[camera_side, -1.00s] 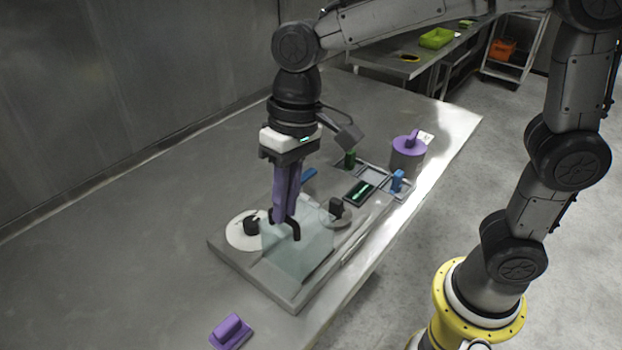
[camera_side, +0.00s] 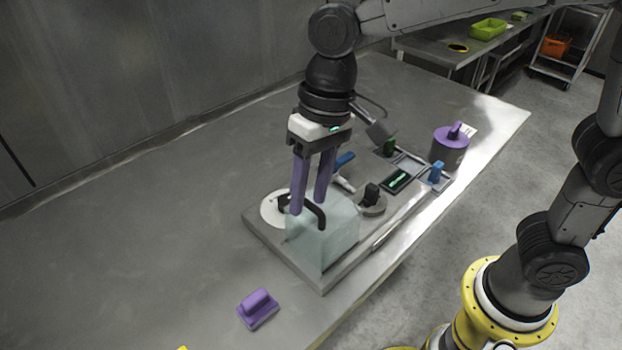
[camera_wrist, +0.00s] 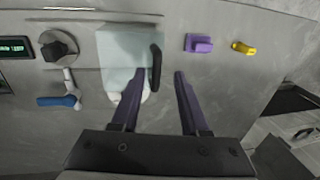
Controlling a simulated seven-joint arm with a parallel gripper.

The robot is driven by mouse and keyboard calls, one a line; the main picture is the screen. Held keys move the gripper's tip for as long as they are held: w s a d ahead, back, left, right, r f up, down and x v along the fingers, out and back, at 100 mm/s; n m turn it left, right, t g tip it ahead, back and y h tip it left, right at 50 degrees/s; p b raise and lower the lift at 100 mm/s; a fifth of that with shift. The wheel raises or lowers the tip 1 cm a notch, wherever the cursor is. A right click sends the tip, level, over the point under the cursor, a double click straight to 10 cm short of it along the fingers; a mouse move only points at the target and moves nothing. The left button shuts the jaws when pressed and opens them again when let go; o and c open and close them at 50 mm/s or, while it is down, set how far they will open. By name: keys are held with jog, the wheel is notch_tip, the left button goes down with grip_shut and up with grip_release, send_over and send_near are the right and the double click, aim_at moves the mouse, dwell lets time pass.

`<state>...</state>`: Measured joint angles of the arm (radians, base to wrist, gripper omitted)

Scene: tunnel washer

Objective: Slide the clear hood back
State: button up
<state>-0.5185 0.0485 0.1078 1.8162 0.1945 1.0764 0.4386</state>
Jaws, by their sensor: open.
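The clear hood (camera_side: 338,232) is a pale, see-through box on a grey base plate (camera_side: 304,276) in the side view. It also shows in the wrist view (camera_wrist: 122,55). A black bar handle (camera_side: 320,217) stands on the hood, and it also shows in the wrist view (camera_wrist: 156,68). My gripper (camera_side: 308,205) points down over the hood with its purple fingers apart. In the wrist view the handle appears between the fingertips (camera_wrist: 159,74), nearer the left one. I cannot tell whether a finger touches it. A white disc (camera_side: 270,208) is partly hidden behind the hood and fingers.
A black knob (camera_side: 371,193) on a round base and a blue-handled lever (camera_side: 344,161) sit close to the hood. A display (camera_side: 397,181), a blue switch (camera_side: 436,172) and a purple-lidded pot (camera_side: 451,147) stand farther right. A purple block (camera_side: 258,308) lies at front left.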

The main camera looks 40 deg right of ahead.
aim_at(324, 207)
notch_tip(324, 207, up, 14)
jog(key=d, duration=0.2)
jog(key=shift+d+f, duration=0.2)
jog(key=shift+d, duration=0.15)
jog(key=s+d+m+t, duration=0.25)
jog(key=s+d, duration=0.55)
jog(key=d, duration=0.5)
jog(key=s+d+f+n+t+h, duration=0.1)
jog(key=s+d+f, duration=0.1)
jog(key=f, duration=0.4)
jog(key=s+d+f+n+t+h, duration=0.1)
jog(key=s+d+f+t, duration=0.1)
jog(key=f, duration=0.4)
jog(key=shift+s+d+f, duration=0.2)
jog(key=shift+s+d, duration=0.6)
jog(key=shift+d, duration=0.05)
